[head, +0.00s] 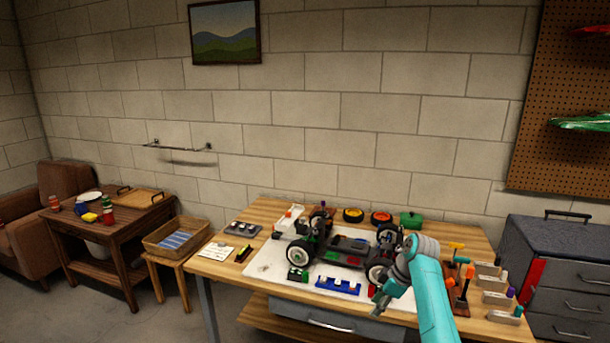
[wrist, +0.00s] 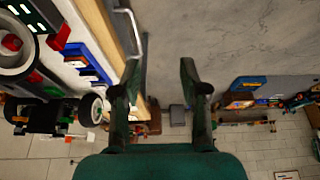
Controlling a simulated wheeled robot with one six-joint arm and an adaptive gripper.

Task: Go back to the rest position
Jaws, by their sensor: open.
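My gripper (head: 380,303) is at the end of my teal arm, over the front right part of the workbench, just right of the blue rack and in front of the car. In the wrist view my gripper (wrist: 160,65) has its two dark fingers apart with only floor seen between them; it is empty. The RC car (head: 345,250) stands on the white mat (head: 262,268) on the workbench (head: 208,268). My arm hides part of the car's right end.
A blue rack (head: 338,286) lies at the mat's front edge. Screwdrivers (head: 464,285) and small bins (head: 496,298) stand right of my arm. A grey tool chest (head: 562,260) is at the far right. A basket (head: 178,236) and wooden side table (head: 118,235) are left.

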